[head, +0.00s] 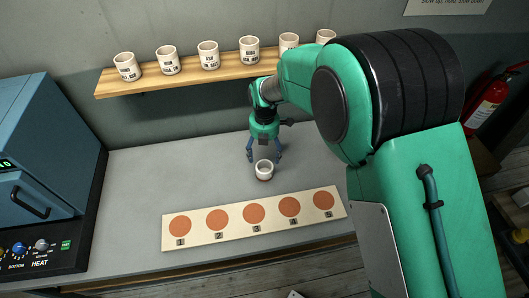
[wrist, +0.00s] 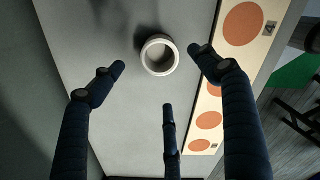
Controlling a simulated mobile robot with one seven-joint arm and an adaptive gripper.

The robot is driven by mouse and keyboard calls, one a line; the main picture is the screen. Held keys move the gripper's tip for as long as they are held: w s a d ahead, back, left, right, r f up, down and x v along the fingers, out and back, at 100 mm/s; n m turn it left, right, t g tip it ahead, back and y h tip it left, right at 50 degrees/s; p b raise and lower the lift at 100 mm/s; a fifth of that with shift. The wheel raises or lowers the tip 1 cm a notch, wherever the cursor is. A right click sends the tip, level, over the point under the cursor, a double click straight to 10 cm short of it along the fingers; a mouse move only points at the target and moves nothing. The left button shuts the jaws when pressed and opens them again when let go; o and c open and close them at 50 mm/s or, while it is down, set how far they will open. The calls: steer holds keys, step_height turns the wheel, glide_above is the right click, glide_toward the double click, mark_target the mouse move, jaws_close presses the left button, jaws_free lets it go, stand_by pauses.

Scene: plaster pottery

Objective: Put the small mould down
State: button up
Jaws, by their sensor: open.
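The small mould (head: 264,169) is a white, open-topped cup with a reddish lower edge. It appears upright on the grey bench top, behind the numbered board, roughly behind the spots marked 3 and 4. My gripper (head: 264,156) is just behind and above it, fingers spread. In the wrist view the mould (wrist: 146,59) shows beyond the open fingertips, nearer the right-hand finger, with no finger seen closed on it. Its inside looks empty. Whether any fingertip touches it is unclear.
The pale board (head: 198,238) carries a row of orange discs numbered 1 to 5 along the bench front. A wooden shelf (head: 190,75) behind holds several white labelled cups. A blue heater unit (head: 45,160) stands at left. The bench (head: 140,185) left of my gripper is clear.

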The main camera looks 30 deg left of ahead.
stand_by(0.4)
steer(key=w+d+r+m+t+y, duration=0.1)
steer(key=w+d+r+m, duration=0.1)
steer(key=d+r+m, duration=0.9)
steer(key=w+d+r+m+t, duration=0.15)
steer(key=d+r+m, duration=0.35)
steer(key=d+r, duration=1.2)
steer(key=s+d+r+m+t, duration=0.1)
steer(key=s+d+r+m, duration=0.2)
steer(key=s+d+m, duration=0.7)
steer(key=s+d+r+m+t+h, duration=0.1)
steer(key=s+d+r+m+t, duration=0.1)
steer(key=s+d+m, duration=0.8)
steer(key=s+d+r, duration=0.1)
steer(key=d, duration=0.8)
steer(key=shift+s+r, duration=0.15)
